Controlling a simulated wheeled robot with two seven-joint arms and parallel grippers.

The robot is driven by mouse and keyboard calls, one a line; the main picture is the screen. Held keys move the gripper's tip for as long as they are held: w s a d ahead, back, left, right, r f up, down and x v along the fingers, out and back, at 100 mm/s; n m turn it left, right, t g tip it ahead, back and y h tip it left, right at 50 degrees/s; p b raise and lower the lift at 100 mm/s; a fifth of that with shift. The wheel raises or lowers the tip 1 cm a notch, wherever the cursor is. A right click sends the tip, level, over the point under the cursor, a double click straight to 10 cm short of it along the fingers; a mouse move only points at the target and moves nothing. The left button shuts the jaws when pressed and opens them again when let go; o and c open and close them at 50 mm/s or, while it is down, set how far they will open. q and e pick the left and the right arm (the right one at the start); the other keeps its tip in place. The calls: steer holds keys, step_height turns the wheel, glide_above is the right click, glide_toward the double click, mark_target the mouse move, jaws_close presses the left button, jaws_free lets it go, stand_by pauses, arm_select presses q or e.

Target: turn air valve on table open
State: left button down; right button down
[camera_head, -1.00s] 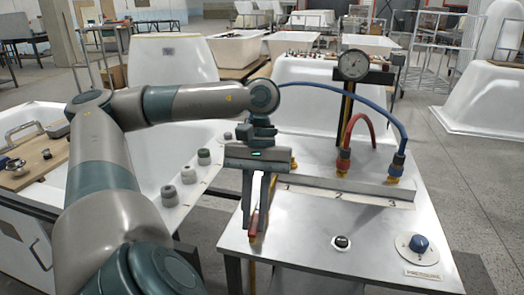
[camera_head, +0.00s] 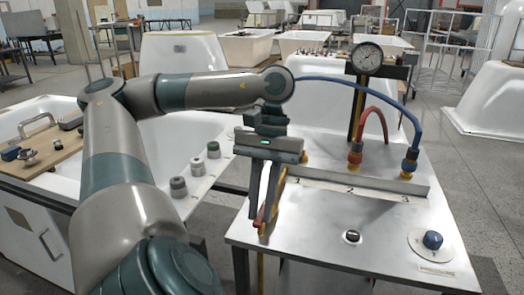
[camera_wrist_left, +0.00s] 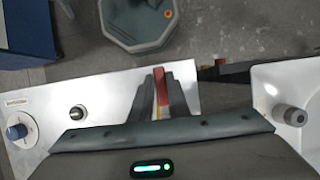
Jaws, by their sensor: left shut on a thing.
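The air valve's red lever (camera_head: 259,218) shows low between the fingers of my left gripper (camera_head: 261,212), near the left end of the silver table (camera_head: 310,240). In the left wrist view, the red lever (camera_wrist_left: 160,84) sits between the two dark fingertips (camera_wrist_left: 161,92). The gripper is shut on it. The valve body behind is mostly hidden by the gripper; a bit of yellow fitting (camera_head: 293,171) shows beside it, near the mark 1. My right gripper is not in view.
Red (camera_head: 372,112) and blue (camera_head: 410,105) hoses rise from fittings at the table's back. A round gauge (camera_head: 367,58) stands behind. A black button (camera_head: 352,236) and blue pressure knob (camera_head: 433,239) are at front right. A white tub (camera_head: 60,118) stands left.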

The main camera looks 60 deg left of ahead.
arm_select(q)
steer(key=c, duration=1.7)
jaws_free()
steer(key=shift+a, duration=0.1)
steer(key=shift+r, duration=0.1)
